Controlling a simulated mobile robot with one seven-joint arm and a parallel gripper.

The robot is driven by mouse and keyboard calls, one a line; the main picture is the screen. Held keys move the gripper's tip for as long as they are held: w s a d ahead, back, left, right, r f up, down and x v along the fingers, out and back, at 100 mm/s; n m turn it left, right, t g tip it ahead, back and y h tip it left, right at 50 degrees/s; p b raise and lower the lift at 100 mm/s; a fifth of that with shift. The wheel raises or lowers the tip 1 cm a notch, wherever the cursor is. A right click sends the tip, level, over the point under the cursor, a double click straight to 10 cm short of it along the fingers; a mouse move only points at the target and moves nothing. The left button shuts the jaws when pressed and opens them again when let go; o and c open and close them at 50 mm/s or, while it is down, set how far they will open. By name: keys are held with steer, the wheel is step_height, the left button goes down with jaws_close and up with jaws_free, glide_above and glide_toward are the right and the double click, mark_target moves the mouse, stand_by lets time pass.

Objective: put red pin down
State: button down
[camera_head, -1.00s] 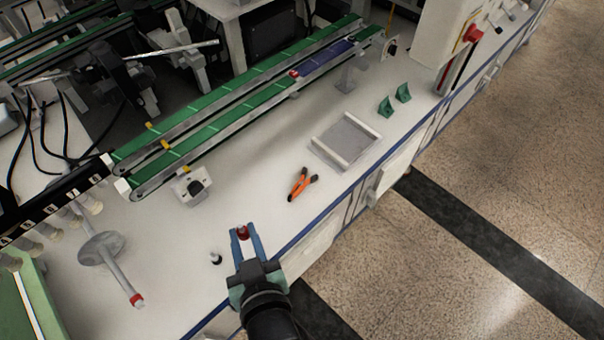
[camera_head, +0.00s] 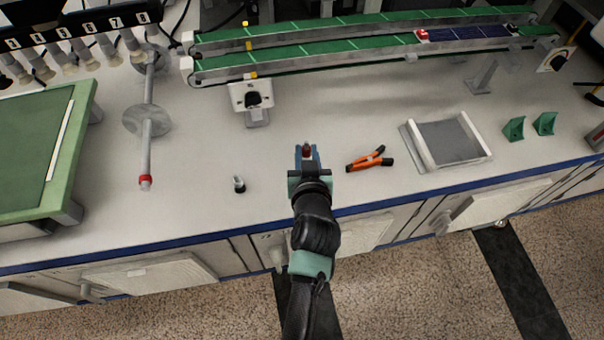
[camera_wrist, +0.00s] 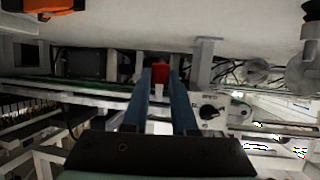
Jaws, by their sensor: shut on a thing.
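The red pin (camera_wrist: 160,73) is held between the two blue fingertips of my gripper (camera_wrist: 161,88), seen in the wrist view. In the head view my gripper (camera_head: 307,152) is over the white bench, left of the orange pliers, and the red pin (camera_head: 306,149) shows as a small dark red spot between the fingers. My gripper is shut on it. The pin's lower end and its height above the bench cannot be made out.
Orange-handled pliers (camera_head: 368,160) lie right of my gripper, with a grey tray (camera_head: 446,141) beyond. A small dark-based peg (camera_head: 239,184) stands to the left. Green conveyors (camera_head: 340,47) run along the back. The bench between the peg and my gripper is clear.

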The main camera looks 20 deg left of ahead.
step_height(320, 180, down, 7)
steer(key=b, duration=0.2)
steer(key=shift+d+f+b, duration=0.1)
steer(key=shift+f+b, duration=0.1)
steer(key=shift+b, duration=0.2)
steer(key=shift+f, duration=0.2)
steer(key=c, duration=0.7)
jaws_free()
steer(key=shift+r, duration=0.25)
steer(key=p+v, duration=0.2)
steer(key=v, duration=1)
